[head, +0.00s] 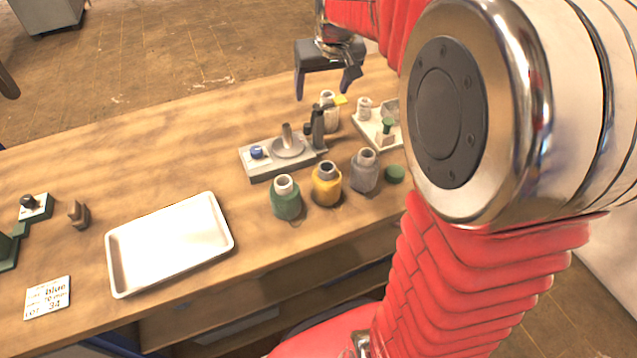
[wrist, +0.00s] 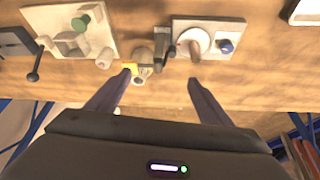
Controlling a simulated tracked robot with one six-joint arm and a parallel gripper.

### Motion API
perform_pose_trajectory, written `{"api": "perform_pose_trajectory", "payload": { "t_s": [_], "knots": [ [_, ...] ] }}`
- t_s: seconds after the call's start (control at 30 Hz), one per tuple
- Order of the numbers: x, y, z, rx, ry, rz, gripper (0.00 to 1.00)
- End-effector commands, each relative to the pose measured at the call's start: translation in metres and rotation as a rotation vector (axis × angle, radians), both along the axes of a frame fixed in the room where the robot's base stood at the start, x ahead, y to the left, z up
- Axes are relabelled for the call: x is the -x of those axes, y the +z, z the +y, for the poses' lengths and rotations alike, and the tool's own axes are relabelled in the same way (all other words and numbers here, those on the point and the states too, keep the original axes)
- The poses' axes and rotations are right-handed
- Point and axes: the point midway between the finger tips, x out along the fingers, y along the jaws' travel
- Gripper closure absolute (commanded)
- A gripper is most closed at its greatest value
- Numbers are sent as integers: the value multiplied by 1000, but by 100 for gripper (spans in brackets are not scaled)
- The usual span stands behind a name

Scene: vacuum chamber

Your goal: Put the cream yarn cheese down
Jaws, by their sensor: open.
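The cream yarn cheese (head: 331,120) appears to stand upright on the table, just behind the grey winding device. The dark post of the device and a yellow tab partly cover it. In the wrist view the cheese (wrist: 144,58) is small, with the yellow tab beside it, near the left fingertip. My gripper (head: 323,94) is open above the far side of the table.
The winding device (head: 262,168) has a round plate and blue knob. Green (head: 286,204), yellow (head: 326,190) and grey (head: 364,177) cheeses stand in front of it. A pale fixture (head: 370,127) is at right. A white tray (head: 170,245) and label card (head: 47,297) lie left.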

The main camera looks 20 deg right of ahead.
Motion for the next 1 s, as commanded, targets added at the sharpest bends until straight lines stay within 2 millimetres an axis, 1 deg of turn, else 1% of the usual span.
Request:
{"api": "perform_pose_trajectory", "payload": {
  "t_s": [0.03, 0.23, 0.5, 0.77, 0.9, 1.0],
  "knots": [
    [12, 6, 10, 1, 10, -6, 27],
    [59, 20, 41, 3, 39, -14, 27],
    [124, 25, 76, 5, 77, -27, 27],
    [186, 17, 102, 4, 113, -41, 27],
    [219, 8, 113, 4, 132, -47, 27],
    [239, 0, 119, 3, 144, -51, 27]
  ]
}}
